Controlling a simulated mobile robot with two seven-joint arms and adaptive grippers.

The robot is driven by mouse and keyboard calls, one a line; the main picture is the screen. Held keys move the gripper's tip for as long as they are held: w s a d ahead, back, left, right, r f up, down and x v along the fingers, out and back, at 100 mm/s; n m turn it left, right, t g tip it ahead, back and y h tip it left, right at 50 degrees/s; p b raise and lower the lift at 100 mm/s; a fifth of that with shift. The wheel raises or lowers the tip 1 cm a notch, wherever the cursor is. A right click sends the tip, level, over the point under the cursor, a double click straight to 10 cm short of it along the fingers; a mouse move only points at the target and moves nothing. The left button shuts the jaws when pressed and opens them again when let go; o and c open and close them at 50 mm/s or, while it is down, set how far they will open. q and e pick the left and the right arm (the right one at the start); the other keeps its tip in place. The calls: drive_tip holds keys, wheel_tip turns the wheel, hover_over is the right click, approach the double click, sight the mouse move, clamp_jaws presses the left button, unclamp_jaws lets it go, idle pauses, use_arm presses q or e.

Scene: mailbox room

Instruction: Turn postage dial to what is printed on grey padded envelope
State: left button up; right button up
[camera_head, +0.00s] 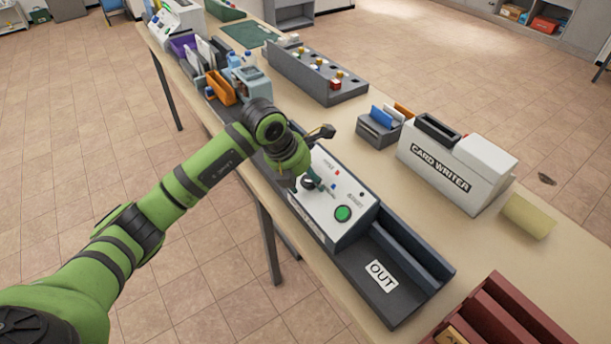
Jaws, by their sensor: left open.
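The postage machine (352,226) is a pale box with a sloped panel on the long table. Its panel has a dark dial (308,183), a green button (343,213) and small red and blue marks. My left gripper (311,162) is over the panel's far left part, open, close to the dial. I cannot tell whether it touches the dial. The arm hides part of the machine, and the dial's setting is too small to read. I cannot make out a grey padded envelope. My right gripper is not in view.
A dark OUT tray (392,302) adjoins the machine's near end. A white card writer (456,171), a tan roll (528,216) and a dark red rack (500,322) stand to the right. A grey block with knobs (318,82) and sorting bins (222,88) are farther back.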

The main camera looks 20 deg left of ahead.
use_arm(q)
drive_tip(key=shift+f, duration=0.1)
drive_tip(key=c, duration=1.1)
